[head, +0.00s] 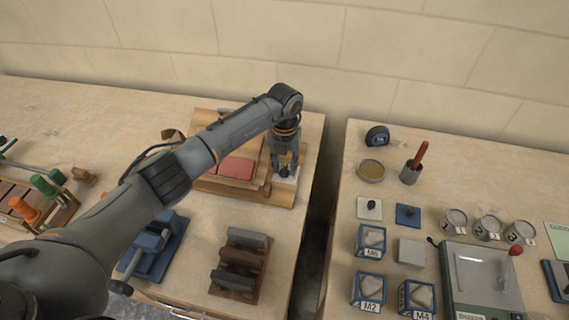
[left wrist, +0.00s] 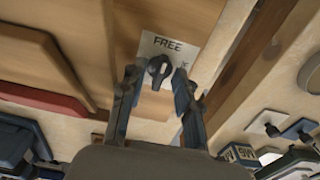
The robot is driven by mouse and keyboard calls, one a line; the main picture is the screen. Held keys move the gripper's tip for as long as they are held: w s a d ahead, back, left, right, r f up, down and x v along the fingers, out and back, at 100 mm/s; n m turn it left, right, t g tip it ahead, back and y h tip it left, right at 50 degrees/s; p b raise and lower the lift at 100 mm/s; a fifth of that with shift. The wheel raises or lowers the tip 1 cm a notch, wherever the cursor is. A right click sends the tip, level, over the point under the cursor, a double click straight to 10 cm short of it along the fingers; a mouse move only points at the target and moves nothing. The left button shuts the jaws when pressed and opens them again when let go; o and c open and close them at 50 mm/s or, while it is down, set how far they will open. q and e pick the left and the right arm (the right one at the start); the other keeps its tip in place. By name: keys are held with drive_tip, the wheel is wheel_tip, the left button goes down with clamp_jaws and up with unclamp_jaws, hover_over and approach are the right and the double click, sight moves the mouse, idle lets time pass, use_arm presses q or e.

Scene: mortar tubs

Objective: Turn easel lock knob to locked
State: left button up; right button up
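The easel lock knob (left wrist: 160,68) is a small dark knob on a white plate (left wrist: 185,50) marked "FREE" at the top. Part of a second marking shows to the right of the knob, half hidden by a finger. In the head view the knob (head: 285,172) sits at the right end of the wooden easel (head: 283,199), which bears a red slab (head: 237,167). My left gripper (left wrist: 156,80) is open, one finger on either side of the knob. I cannot tell whether either finger touches it. My right gripper is not in view.
A gap (head: 322,215) separates the two benches. A blue vise (head: 155,245) and a rack of dark blocks (head: 240,262) stand on the left bench's near side. The right bench holds a tape measure (head: 377,136), metal cups (head: 488,227) and blue-framed boxes (head: 371,241).

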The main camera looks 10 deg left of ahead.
use_arm(q)
clamp_jaws()
drive_tip(key=m+b, duration=0.2)
drive_tip(key=b, duration=0.1)
drive_tip(key=shift+a+f, duration=0.1)
drive_tip(key=shift+f, duration=0.05)
drive_tip(key=m+b, duration=0.5)
drive_tip(key=shift+m, duration=0.4)
drive_tip(key=m+b, duration=0.4)
drive_tip(key=m, duration=0.1)
drive_tip(key=shift+r+m+b, duration=0.2)
drive_tip(key=shift+m+b, duration=1.15)
drive_tip(key=shift+m, duration=1.15)
